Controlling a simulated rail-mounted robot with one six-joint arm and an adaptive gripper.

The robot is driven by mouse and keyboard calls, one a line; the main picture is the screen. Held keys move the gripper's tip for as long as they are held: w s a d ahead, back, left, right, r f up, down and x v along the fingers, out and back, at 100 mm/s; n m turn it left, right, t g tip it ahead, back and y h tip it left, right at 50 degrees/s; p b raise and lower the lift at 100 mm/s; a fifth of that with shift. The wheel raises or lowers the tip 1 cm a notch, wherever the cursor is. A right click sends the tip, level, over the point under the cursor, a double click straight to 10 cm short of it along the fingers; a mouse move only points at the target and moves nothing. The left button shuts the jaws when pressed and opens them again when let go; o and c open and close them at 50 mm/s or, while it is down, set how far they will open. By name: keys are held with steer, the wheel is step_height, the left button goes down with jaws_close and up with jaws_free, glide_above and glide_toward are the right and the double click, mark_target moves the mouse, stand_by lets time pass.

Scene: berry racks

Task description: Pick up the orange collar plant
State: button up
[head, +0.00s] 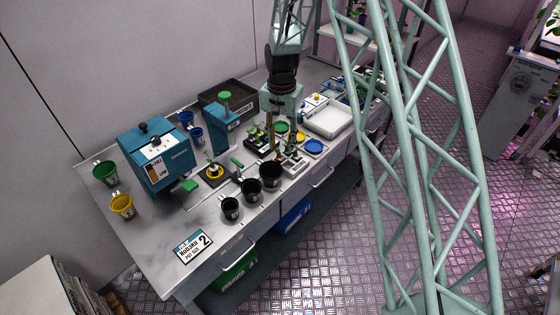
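My gripper (285,128) hangs down over the right half of the bench, above small trays of seedlings. Its fingers are small and partly merge with the plants behind, so I cannot tell whether they are open or shut. A dark tray with seedlings (256,137) lies just left of it, and a pale tray with seedlings (291,163) lies in front of it. I cannot make out for certain which plant has an orange collar.
Three black pots (250,190) line the bench's front edge. A blue machine (155,157) and a blue stand (221,130) are at left. A white tray (328,119) and blue dish (314,147) lie at right. The front left bench corner is mostly clear.

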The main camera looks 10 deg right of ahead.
mark_target(280, 158)
steer(key=shift+f, duration=0.15)
steer(key=shift+w+a+f, duration=0.1)
steer(key=shift+f, duration=1.15)
steer(key=shift+w+f, duration=0.1)
steer(key=shift+f, duration=1.1)
steer(key=shift+c, duration=0.9)
steer(key=c, duration=0.7)
steer(key=shift+o, duration=0.2)
